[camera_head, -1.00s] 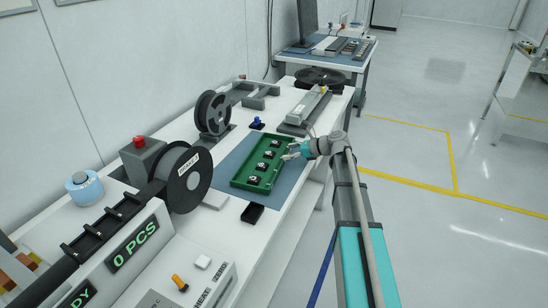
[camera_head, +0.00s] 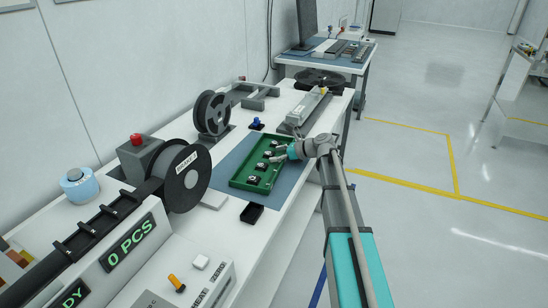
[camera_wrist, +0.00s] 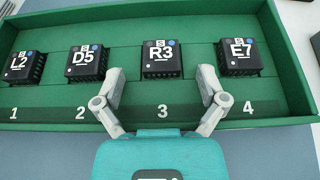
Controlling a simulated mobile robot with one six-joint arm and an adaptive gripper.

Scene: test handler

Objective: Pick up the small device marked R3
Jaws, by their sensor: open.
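The small black device marked R3 (camera_wrist: 162,59) sits in the green tray (camera_wrist: 140,115) above the printed number 3 in the wrist view. My gripper (camera_wrist: 161,78) is open, its two grey fingers spread to the left and right of R3's near side, with nothing held. Whether the fingertips are level with the device is hard to tell. Similar devices marked L2 (camera_wrist: 27,67), D5 (camera_wrist: 88,62) and E7 (camera_wrist: 239,57) stand in the same row. In the head view my gripper (camera_head: 276,158) is over the green tray (camera_head: 241,183), and its fingers partly cover the devices.
The tray's near and far walls border the row. A blue mat (camera_head: 286,187) lies under the tray. A small black box (camera_head: 252,213) and a large reel (camera_head: 184,179) stand nearby on the white bench.

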